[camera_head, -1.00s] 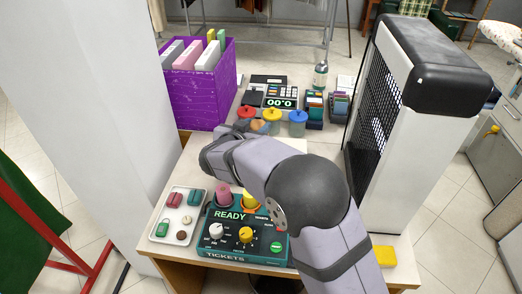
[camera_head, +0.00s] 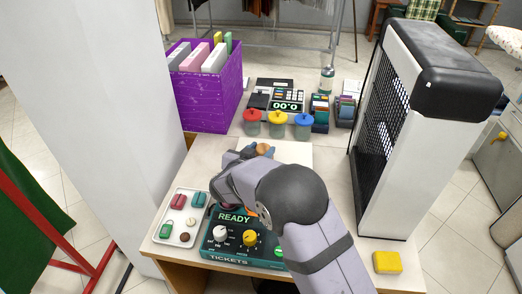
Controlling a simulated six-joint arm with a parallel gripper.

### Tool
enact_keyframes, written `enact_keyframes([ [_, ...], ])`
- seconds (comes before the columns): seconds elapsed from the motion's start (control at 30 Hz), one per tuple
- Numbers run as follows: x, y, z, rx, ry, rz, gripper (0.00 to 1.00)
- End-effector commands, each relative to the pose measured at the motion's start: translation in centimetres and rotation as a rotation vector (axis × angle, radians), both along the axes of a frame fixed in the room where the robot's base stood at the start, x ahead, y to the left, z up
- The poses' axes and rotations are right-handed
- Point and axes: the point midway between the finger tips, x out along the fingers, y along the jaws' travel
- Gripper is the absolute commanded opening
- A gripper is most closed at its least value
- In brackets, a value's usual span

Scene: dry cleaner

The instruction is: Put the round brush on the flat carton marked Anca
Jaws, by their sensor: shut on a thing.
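The round brush (camera_head: 265,149) shows as a small brown, rounded thing just past the end of my arm, partly covered by it. My gripper (camera_head: 252,153) is mostly hidden behind my own wrist and forearm; it is shut on the brush. A pale flat carton (camera_head: 296,152) lies on the counter behind my arm, with the brush over or at its left part. Its marking cannot be read. I cannot tell whether the brush touches it.
Red, yellow and blue-lidded jars (camera_head: 277,125) stand behind the carton. A green ticket machine (camera_head: 222,243) and a small tray (camera_head: 163,232) are in front. A purple file box (camera_head: 209,99) stands at left, a tall white-and-black unit (camera_head: 408,135) at right, a yellow block (camera_head: 387,262) near the front.

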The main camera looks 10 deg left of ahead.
Motion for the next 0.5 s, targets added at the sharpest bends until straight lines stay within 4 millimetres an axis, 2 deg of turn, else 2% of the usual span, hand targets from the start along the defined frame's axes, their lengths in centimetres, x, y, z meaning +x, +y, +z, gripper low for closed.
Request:
enact_keyframes([
  [0.33, 0.02, 0.01, -0.32, 0.000, -0.001, 0.000, 0.16],
  [0.37, 0.02, 0.01, -0.28, 0.000, -0.001, 0.000, 0.47],
  [0.4, 0.01, 0.01, -0.26, 0.000, -0.001, 0.000, 0.57],
  [0.5, 0.01, 0.00, -0.26, 0.000, 0.000, 0.000, 0.59],
])
